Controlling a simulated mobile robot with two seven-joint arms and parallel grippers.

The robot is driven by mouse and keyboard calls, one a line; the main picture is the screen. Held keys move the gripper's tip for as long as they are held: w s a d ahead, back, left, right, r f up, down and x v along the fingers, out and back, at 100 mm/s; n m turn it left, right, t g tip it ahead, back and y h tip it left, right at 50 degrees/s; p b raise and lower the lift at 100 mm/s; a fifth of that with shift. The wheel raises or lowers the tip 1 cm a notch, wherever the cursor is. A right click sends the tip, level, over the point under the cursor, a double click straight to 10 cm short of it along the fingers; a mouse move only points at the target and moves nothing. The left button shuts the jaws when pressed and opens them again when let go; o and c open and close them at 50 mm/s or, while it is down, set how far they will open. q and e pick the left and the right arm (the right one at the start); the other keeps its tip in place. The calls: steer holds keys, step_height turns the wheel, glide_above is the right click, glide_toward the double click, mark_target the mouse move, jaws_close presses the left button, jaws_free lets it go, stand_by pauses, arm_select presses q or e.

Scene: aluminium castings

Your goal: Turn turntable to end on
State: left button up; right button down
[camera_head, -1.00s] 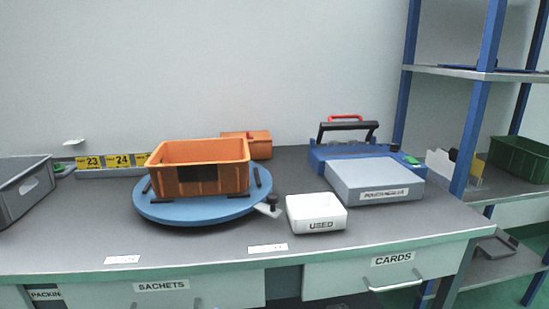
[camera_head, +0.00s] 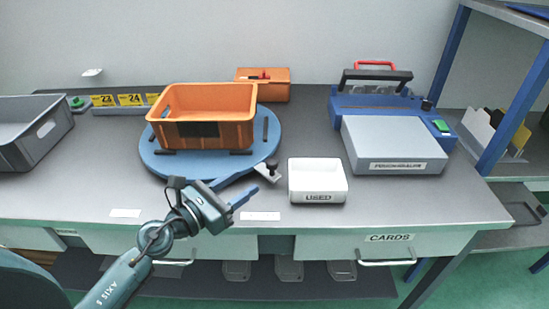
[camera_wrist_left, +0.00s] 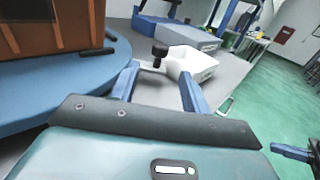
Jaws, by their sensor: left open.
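The turntable (camera_head: 262,142) is a round blue disc on the bench with an orange bin (camera_head: 203,134) standing on it between dark strips. A metal tab with a black knob (camera_head: 272,168) sticks out at its front right edge. My left gripper (camera_head: 252,182) is open and empty just in front of the turntable, left of the knob. In the left wrist view the knob (camera_wrist_left: 159,50) shows beyond and between the open fingers (camera_wrist_left: 158,72), apart from them. At the right edge of that view is a blue finger, apparently of my right gripper (camera_wrist_left: 297,153); its opening cannot be seen.
A white box marked USED (camera_head: 318,196) stands close right of the knob. A grey-lidded box (camera_head: 393,148) and a blue device (camera_head: 440,127) are farther right. A grey crate (camera_head: 40,150) is at the left. Drawers (camera_head: 385,245) lie under the bench's front edge.

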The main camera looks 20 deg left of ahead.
mark_target(267, 167)
arm_select(q)
steer(key=p+x, duration=0.1)
steer(key=x, duration=0.9)
steer(key=shift+w, duration=0.15)
jaws_close()
